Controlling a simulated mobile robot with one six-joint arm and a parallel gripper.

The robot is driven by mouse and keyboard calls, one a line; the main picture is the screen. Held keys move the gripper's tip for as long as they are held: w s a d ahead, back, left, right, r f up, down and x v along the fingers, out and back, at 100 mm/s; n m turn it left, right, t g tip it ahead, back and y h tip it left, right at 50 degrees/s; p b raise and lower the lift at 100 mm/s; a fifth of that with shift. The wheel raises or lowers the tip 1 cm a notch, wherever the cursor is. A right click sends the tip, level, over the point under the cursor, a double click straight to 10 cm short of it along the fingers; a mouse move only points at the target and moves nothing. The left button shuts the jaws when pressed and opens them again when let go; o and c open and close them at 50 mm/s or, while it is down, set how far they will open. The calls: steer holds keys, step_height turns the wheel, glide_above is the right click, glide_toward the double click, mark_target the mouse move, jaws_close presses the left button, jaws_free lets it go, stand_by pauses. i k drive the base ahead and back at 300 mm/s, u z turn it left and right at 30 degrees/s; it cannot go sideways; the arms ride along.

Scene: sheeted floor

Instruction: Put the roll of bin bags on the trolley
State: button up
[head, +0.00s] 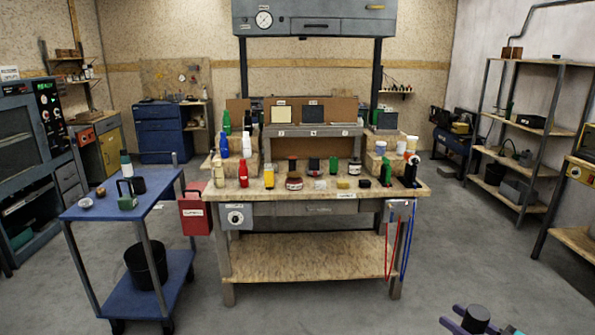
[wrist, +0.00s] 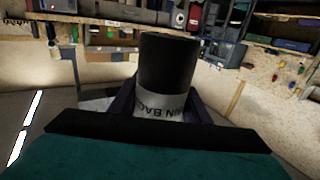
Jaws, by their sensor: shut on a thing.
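The roll of bin bags (wrist: 168,62) is black with a white lettered band. It stands out from between the fingers of my gripper (wrist: 165,108), which is shut on it. In the head view the dark end of the roll (head: 476,317) shows at the bottom right edge, with my gripper (head: 480,326) partly cut off by the frame. The blue trolley (head: 98,211) stands at the left, far across the picture from my gripper. Its top carries a bottle, a green item, a dark cup and small round pieces.
A black bin (head: 146,264) sits on the trolley's lower shelf. A crowded workbench (head: 318,204) stands between trolley and gripper, with a red box (head: 195,213) at its left side. Metal shelving (head: 520,128) is at the right. The floor in front is clear.

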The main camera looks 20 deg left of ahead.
mark_target(166, 177)
steer(key=u, duration=0.05)
steer(key=i, duration=1.9)
steer(key=z, duration=0.1)
steer(key=k, duration=0.1)
steer(key=u, duration=2.85)
